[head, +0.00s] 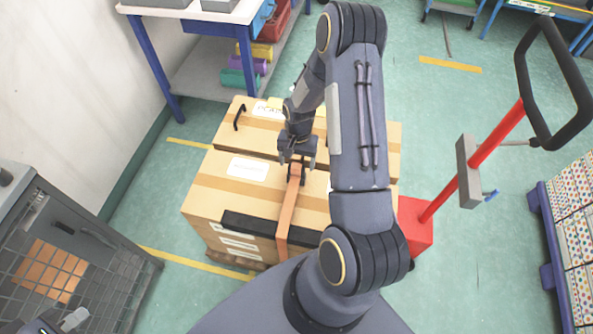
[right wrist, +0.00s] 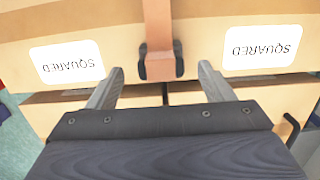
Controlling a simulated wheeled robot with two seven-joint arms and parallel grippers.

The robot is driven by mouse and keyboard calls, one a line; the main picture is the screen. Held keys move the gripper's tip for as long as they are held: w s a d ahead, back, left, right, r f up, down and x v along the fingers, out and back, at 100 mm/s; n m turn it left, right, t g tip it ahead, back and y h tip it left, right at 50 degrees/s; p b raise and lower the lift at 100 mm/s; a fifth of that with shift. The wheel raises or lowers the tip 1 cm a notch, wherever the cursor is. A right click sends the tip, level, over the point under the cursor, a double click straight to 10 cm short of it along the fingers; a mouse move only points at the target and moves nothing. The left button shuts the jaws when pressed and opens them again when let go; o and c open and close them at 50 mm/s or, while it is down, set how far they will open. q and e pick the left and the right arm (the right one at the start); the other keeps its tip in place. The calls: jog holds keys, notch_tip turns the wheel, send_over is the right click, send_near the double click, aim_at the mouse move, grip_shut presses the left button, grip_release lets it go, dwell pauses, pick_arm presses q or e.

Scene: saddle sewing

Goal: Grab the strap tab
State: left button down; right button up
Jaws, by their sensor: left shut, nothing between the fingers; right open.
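The tan-orange strap (head: 287,215) runs over the front edge of a cardboard box and lies along its top. Its tab end, with dark pieces on both sides (right wrist: 161,62), shows in the right wrist view. My right gripper (head: 297,160) is above the box top at that end, open. In the right wrist view its two fingers (right wrist: 160,80) are spread to either side of the tab, with nothing seen gripped. Whether the tab is between the fingertips in depth is hard to tell. My left gripper (head: 75,318) shows only partly at the lower left, shut and empty, far from the strap.
Cardboard boxes (head: 225,193) with white labels stand together, with a dark edge strip (head: 260,228) at the front. A black handle (head: 240,117) sits on the rear box. A red trolley (head: 415,228) is at the right, a mesh cage (head: 60,250) at the left, a blue-legged bench (head: 155,70) behind.

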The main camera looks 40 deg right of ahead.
aim_at(297, 166)
jog(key=shift+a+f, duration=0.15)
jog(key=shift+f, duration=1.35)
jog(key=shift+c, duration=0.4)
jog(key=c, duration=1)
